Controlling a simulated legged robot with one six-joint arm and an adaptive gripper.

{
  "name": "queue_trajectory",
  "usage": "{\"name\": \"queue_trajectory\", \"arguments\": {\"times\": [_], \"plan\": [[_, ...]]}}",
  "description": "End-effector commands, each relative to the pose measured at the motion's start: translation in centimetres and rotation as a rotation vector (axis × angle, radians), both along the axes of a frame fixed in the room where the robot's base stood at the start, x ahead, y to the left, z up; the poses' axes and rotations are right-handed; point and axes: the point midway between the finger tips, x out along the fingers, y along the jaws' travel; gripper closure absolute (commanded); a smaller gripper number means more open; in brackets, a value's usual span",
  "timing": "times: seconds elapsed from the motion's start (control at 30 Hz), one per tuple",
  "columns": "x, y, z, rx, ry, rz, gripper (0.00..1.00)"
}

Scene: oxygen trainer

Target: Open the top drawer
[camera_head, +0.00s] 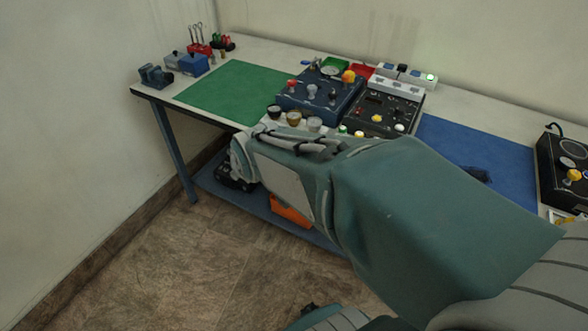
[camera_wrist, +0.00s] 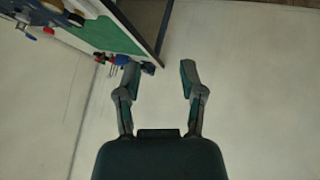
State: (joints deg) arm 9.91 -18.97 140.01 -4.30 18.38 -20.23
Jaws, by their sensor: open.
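No drawer can be made out in either view; my arm covers the middle of the workbench front in the head view. My gripper (camera_wrist: 160,70) shows in the wrist view with its two fingers spread apart and nothing between them. Beyond the fingers are the pale wall and the end of the bench, which appears turned in that view. The bench (camera_head: 255,52) stands along the wall in the head view. In the head view my fingers cannot be told apart clearly at the arm's end.
A green mat (camera_head: 232,92), a blue mat (camera_head: 475,150), a navy control box (camera_head: 318,97) and a black panel (camera_head: 385,112) lie on the bench. A blue vise (camera_head: 155,76) stands at its left end. An orange object (camera_head: 291,209) shows below. The floor at left is clear.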

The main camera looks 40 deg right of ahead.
Motion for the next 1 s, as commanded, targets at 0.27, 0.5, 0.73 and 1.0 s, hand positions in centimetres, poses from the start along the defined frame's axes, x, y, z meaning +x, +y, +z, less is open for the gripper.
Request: {"name": "queue_trajectory", "arguments": {"times": [0.27, 0.5, 0.73, 1.0], "plan": [[7.0, -6.6, -5.9, -0.233, -0.098, 0.128, 0.49], [10.2, -12.1, -11.9, -0.441, -0.18, 0.233, 0.49], [10.6, -16.5, -18.2, -0.64, -0.254, 0.307, 0.49], [7.8, -20.1, -25.4, -0.869, -0.328, 0.34, 0.49]]}}
